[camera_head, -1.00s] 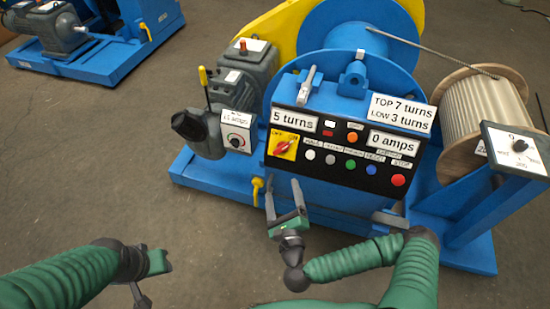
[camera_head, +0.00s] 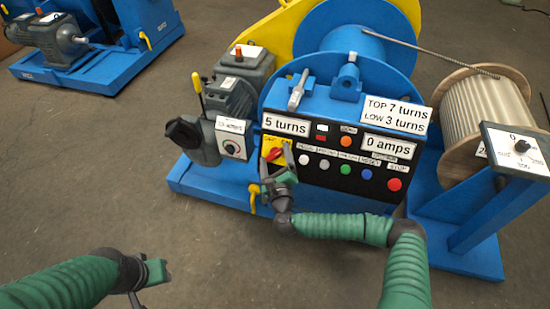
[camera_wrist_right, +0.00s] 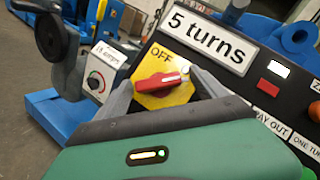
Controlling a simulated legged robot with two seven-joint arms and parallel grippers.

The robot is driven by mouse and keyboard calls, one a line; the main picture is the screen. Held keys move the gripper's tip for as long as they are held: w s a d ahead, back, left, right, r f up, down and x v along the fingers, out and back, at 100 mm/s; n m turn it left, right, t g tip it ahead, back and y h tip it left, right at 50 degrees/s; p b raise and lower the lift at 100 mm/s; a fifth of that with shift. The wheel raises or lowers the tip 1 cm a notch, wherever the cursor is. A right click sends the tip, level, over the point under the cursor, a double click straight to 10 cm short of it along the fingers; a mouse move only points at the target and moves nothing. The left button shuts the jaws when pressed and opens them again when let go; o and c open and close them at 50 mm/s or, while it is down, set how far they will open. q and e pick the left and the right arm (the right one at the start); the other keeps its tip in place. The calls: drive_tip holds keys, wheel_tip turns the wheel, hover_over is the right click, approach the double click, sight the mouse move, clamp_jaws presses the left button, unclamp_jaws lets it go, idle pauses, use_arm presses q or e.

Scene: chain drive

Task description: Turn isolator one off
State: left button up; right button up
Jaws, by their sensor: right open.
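The isolator is a red rotary handle (camera_wrist_right: 162,81) on a yellow plate (camera_wrist_right: 172,97) marked OFF, at the left end of the black control panel. In the head view the red handle (camera_head: 273,154) is partly hidden by my right gripper (camera_head: 276,158). In the right wrist view the handle lies slantwise, between the two fingers of my right gripper (camera_wrist_right: 165,95). The right gripper is open, with its fingers at either side of the yellow plate; I cannot tell whether they touch it. My left gripper (camera_head: 155,275) is low at the left, away from the machine; its fingers are not clear.
The panel (camera_head: 345,165) has several buttons and signs reading "5 turns" (camera_head: 287,125) and "0 amps" (camera_head: 387,146). A small dial box (camera_head: 231,139) and a motor with a yellow lever (camera_head: 196,82) stand left of it. A rope reel (camera_head: 480,110) is at the right. Floor at front left is clear.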

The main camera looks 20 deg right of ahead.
drive_tip(key=shift+a+r, duration=0.1)
drive_tip(key=shift+a, duration=0.4)
drive_tip(key=c, duration=0.6)
drive_tip(key=shift+d, duration=0.2)
drive_tip(key=c, duration=0.8)
use_arm(q)
drive_tip(key=shift+a, duration=0.25)
use_arm(e)
drive_tip(key=shift+o, duration=0.2)
use_arm(q)
drive_tip(key=shift+r, duration=0.15)
